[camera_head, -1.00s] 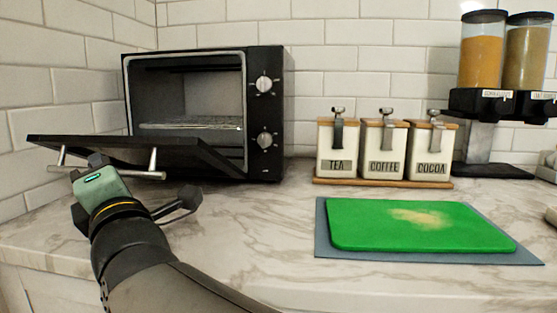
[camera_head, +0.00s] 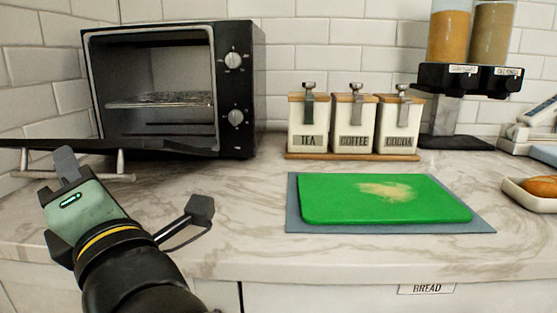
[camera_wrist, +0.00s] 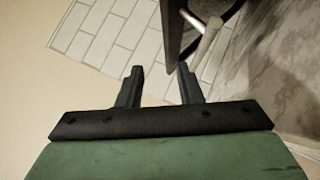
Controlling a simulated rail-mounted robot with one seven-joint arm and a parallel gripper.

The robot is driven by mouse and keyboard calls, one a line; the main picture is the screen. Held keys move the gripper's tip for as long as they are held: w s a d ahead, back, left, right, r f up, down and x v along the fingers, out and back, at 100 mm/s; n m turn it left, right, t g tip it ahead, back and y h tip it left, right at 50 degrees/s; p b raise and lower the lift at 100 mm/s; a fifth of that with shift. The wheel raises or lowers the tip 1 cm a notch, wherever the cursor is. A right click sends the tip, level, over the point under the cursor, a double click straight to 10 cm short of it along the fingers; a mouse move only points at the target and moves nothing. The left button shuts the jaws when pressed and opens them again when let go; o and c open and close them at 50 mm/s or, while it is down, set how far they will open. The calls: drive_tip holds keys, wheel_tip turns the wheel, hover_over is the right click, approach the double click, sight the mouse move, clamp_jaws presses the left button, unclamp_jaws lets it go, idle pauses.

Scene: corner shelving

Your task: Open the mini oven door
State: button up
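The black mini oven (camera_head: 244,95) stands at the left back of the counter. Its door (camera_head: 168,150) is folded down, close to level, and the cavity with a wire rack (camera_head: 160,99) is exposed. The door's metal handle (camera_head: 122,163) hangs at its front edge. My gripper (camera_head: 65,158) is in front of and below the door's outer edge, near the handle. In the wrist view my gripper (camera_wrist: 160,71) has its fingers apart with nothing between them.
A green cutting board (camera_head: 385,199) on a grey mat lies right of the oven. Tea, coffee and cocoa canisters (camera_head: 353,126) stand behind it. A dispenser (camera_head: 470,78) stands at back right. The marble counter (camera_head: 245,190) between oven and board is clear.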

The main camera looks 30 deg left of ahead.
drive_tip(key=shift+r+v, duration=0.1)
drive_tip(key=shift+v, duration=0.7)
drive_tip(key=shift+r+v, duration=0.15)
drive_tip(key=shift+v, duration=0.65)
drive_tip(key=shift+w, duration=0.15)
